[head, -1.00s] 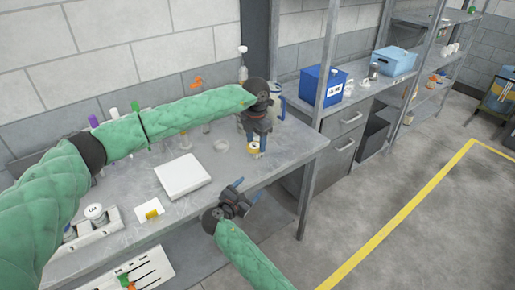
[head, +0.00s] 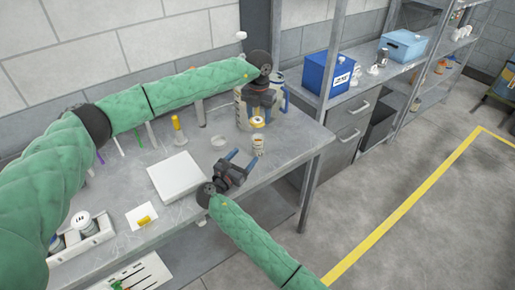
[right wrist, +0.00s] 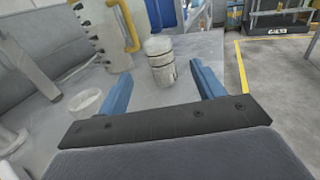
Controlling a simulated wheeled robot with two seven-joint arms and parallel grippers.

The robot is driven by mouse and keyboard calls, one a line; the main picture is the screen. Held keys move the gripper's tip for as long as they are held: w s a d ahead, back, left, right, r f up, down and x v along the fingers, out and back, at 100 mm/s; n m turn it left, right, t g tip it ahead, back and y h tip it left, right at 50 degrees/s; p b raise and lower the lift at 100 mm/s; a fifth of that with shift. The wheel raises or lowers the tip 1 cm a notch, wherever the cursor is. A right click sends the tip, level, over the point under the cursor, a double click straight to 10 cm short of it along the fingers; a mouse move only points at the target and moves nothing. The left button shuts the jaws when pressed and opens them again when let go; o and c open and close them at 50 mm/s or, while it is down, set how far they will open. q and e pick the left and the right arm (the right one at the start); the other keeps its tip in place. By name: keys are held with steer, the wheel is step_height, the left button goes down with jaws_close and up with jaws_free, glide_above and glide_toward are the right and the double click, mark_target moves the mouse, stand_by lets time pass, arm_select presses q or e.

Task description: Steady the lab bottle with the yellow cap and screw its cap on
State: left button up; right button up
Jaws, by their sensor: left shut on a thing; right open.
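The lab bottle (head: 258,145) is a small, pale, banded cylinder standing upright near the bench's right front corner. It also shows in the right wrist view (right wrist: 161,66), ahead of and between the open fingers. My left gripper (head: 257,113) is shut on the yellow cap (head: 257,122), which appears just above the bottle in the head view. Whether cap and bottle touch cannot be told. My right gripper (head: 246,158) is open and empty, its blue fingers pointing at the bottle from the front, without visible contact.
A white plate (head: 175,178), a small clear dish (head: 218,143) and a yellow-topped tube (head: 177,126) are to the left. A blue box (head: 328,75) sits on the side counter.

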mark_target(261, 139)
arm_select(q)
steer(key=shift+w+d+f, duration=0.1)
steer(key=shift+w+f, duration=0.45)
steer(key=shift+w, duration=0.15)
arm_select(e)
steer(key=w, duration=0.1)
steer(key=w+d+f, duration=0.1)
steer(key=shift+w+d, duration=0.1)
steer(key=shift+w, duration=0.25)
arm_select(q)
steer(key=shift+s+r, duration=0.4)
steer(key=shift+s, duration=0.05)
arm_select(e)
steer(key=w+d, duration=0.1)
steer(key=w+d+r, duration=0.1)
steer(key=shift+w, duration=0.3)
arm_select(q)
steer(key=shift+w+f, duration=0.25)
steer(key=shift+w, duration=0.05)
arm_select(e)
steer(key=x, duration=0.5)
steer(key=shift+w+f, duration=0.1)
steer(key=shift+f, duration=0.25)
arm_select(q)
steer(key=shift+s+r, duration=0.15)
steer(key=shift+s, duration=0.05)
arm_select(e)
steer(key=shift+w+d+r, duration=0.15)
steer(key=shift+w+d, duration=0.15)
steer(key=shift+w, duration=0.15)
